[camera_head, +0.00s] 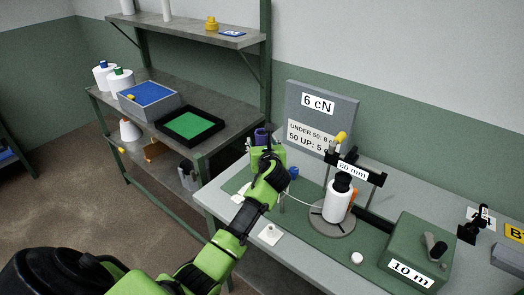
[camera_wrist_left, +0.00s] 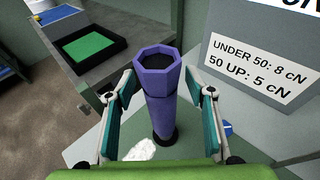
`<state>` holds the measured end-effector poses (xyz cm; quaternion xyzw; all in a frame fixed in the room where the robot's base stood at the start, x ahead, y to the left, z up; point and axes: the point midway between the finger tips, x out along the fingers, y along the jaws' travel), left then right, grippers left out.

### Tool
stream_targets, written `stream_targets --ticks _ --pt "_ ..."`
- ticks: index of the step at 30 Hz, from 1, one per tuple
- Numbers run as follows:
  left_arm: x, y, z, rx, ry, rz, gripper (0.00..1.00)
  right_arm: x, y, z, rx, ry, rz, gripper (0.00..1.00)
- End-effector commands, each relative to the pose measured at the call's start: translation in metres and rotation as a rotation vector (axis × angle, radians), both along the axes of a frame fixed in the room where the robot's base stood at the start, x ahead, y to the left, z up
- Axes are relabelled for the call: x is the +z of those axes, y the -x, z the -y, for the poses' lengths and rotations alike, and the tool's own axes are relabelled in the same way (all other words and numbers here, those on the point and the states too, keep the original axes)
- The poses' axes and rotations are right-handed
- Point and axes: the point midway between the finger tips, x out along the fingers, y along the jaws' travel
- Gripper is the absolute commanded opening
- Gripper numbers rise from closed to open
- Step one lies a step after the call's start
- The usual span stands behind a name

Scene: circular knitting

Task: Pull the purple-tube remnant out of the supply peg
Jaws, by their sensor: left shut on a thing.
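The purple-tube remnant (camera_wrist_left: 157,85) stands between the two fingers of my left gripper (camera_wrist_left: 160,95) in the left wrist view. It has an eight-sided rim around a dark top and a narrower purple body. My left gripper is shut on it. A black round piece (camera_wrist_left: 164,139) shows at the tube's lower end; whether the tube still sits on a peg there I cannot tell. In the head view the purple top (camera_head: 261,135) shows just behind my left gripper (camera_head: 266,158). My right gripper is not in view.
A white yarn cone (camera_head: 338,202) stands on a round grey base right of my gripper, with a thread running left from it. A grey sign board (camera_head: 318,113) rises behind. A green box (camera_head: 413,250) stands at the right. A shelf bench (camera_head: 160,90) is at the left.

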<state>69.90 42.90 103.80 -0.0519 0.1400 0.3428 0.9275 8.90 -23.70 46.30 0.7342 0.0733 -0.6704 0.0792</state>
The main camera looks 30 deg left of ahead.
Motion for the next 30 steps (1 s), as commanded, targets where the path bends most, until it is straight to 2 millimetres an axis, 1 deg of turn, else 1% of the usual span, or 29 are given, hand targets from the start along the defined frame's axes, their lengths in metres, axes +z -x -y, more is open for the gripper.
stream_targets --ticks 1,12,16,19,23,30 --pt "0.013 -0.001 0.0 -0.001 -0.002 0.006 0.15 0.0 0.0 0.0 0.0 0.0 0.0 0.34" --pt "0.089 0.0 0.0 -0.001 -0.003 0.007 0.15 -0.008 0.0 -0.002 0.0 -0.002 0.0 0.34" --pt "0.114 0.0 0.0 -0.002 -0.003 0.006 0.15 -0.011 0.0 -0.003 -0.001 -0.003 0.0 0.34" --pt "0.128 0.0 0.0 -0.001 -0.002 0.005 0.15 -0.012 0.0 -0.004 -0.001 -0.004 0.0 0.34" --pt "0.14 0.0 0.0 -0.002 -0.001 0.002 0.15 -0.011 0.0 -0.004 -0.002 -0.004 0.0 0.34" --pt "0.155 0.0 0.0 -0.002 -0.001 -0.001 0.15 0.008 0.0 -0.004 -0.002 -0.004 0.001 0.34"
